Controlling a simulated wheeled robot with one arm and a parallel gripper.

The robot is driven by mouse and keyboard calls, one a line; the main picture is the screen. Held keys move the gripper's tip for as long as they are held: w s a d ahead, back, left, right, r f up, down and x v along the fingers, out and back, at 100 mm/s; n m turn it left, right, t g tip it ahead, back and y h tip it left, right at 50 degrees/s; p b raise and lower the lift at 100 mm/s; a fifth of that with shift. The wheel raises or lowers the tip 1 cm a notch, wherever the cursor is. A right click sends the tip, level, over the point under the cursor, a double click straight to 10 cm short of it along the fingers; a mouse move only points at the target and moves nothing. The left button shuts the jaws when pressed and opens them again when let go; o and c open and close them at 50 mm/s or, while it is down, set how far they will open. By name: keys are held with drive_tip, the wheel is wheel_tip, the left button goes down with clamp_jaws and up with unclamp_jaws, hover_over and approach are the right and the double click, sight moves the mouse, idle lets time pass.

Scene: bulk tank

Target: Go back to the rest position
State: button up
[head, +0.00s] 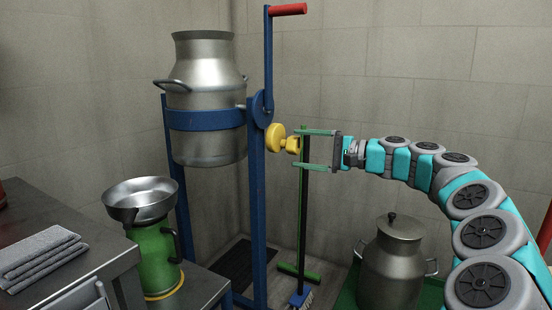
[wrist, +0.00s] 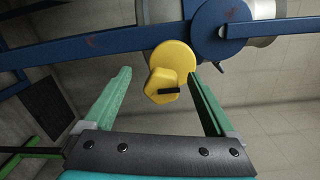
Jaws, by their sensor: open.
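My gripper (head: 318,149) is open, with its two green fingers pointing left toward a yellow knob (head: 275,138) on the blue stand. In the wrist view the yellow knob (wrist: 172,66) shows between and beyond the fingertips of my gripper (wrist: 158,75). In the head view the fingertips overlap the knob's smaller end, and I cannot tell whether they touch it. The metal milk can (head: 207,85) stands upright in the blue stand (head: 257,200). A blue crank arm with a red handle (head: 288,9) points up from the stand.
A green can (head: 152,258) with a metal bowl (head: 140,200) on top stands at the lower left, near a table with folded cloths (head: 38,255). A lidded milk can (head: 393,265) stands below my arm. Open space lies above my arm.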

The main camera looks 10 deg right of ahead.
drive_tip(key=s+a+n+g+h+p, duration=0.15)
drive_tip(key=s+a+n+g, duration=0.35)
drive_tip(key=s+a, duration=0.7)
drive_tip(key=s+a+f+n+g+h+p, duration=0.1)
drive_tip(key=s+a+f+g+h, duration=0.1)
drive_tip(key=s+a+f, duration=0.3)
drive_tip(key=s+a+f+n+g+h+p, duration=0.1)
drive_tip(key=s+f+n+h, duration=0.15)
drive_tip(key=s, duration=0.45)
drive_tip(key=s+d+f+g+h, duration=0.1)
drive_tip(key=s+d+f+h, duration=0.2)
drive_tip(key=s+d+f, duration=0.2)
drive_tip(key=s+d+f+g+h+p, duration=0.1)
drive_tip(key=s+d+f+h, duration=0.2)
drive_tip(key=s, duration=0.9)
drive_tip(key=s+d+f+g+h+p, duration=0.1)
drive_tip(key=s+d+f+h, duration=0.1)
drive_tip(key=s+d+f, duration=0.6)
drive_tip(key=shift+s+d+f+n+h, duration=0.15)
drive_tip(key=shift+s+f+n+h, duration=0.2)
drive_tip(key=shift+s+f+h, duration=0.1)
